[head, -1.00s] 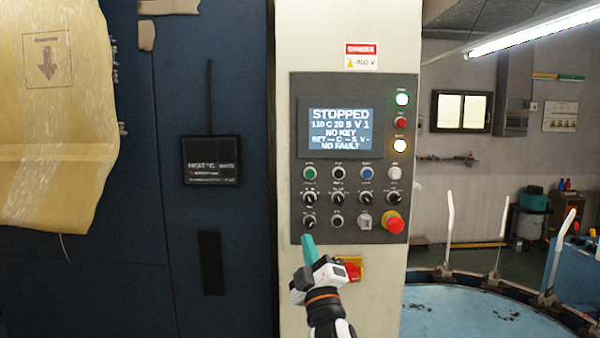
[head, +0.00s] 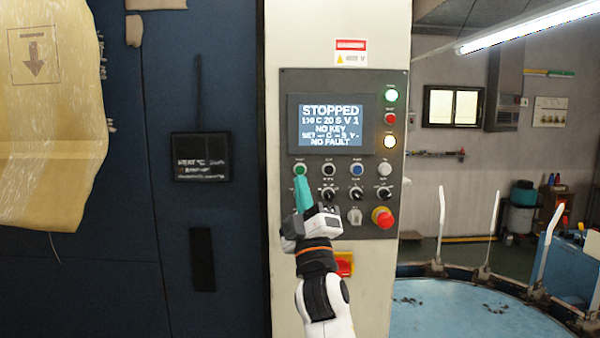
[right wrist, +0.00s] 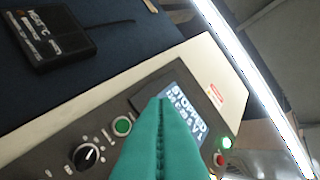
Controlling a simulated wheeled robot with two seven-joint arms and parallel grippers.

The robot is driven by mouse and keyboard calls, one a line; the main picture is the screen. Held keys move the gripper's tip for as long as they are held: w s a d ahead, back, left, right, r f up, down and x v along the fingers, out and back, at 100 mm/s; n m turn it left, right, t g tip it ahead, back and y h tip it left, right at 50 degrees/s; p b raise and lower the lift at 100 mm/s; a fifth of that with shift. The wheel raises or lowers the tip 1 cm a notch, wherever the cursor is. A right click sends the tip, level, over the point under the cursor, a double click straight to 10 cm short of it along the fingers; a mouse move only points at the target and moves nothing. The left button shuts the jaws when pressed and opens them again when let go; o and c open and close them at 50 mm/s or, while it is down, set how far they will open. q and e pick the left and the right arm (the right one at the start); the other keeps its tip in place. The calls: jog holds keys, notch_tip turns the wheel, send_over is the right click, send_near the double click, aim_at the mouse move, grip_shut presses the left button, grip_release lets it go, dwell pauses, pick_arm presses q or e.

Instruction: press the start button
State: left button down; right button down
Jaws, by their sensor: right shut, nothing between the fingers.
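The control panel (head: 337,224) is a dark plate on a pale column. A green button (head: 299,169), which looks like the start button, sits at the left end of the row under the screen. It also shows in the right wrist view (right wrist: 122,126), left of my fingers. My right gripper (head: 301,180) is shut and empty, its teal fingertips just below the green button in the head view. In the right wrist view its fingers (right wrist: 165,105) cover part of the screen. I cannot tell whether they touch the panel. My left gripper is not in view.
The screen (head: 331,124) reads STOPPED, NO KEY and NO FAULT. Black knobs (head: 328,194) and a red emergency knob (head: 382,217) lie close to my gripper. A round blue table (head: 470,305) with white upright forms stands at the right.

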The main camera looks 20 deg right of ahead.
aim_at(300, 170)
jog(key=w+d+b, duration=0.2)
jog(key=w+b, duration=0.1)
jog(key=w, duration=0.4)
jog(key=shift+w+b, duration=0.3)
jog(key=shift+w, duration=0.05)
dwell(1.7)
jog(key=shift+w+d+b, duration=0.2)
jog(key=shift+w+b, duration=0.15)
jog(key=shift+w, duration=0.05)
jog(key=shift+w+d+b, duration=0.1)
jog(key=shift+w+b, duration=0.25)
dwell(0.6)
jog(key=shift+s, duration=0.1)
dwell(0.3)
jog(key=shift+s+a+p, duration=0.2)
jog(key=shift+s+p, duration=0.1)
jog(key=shift+s, duration=0.4)
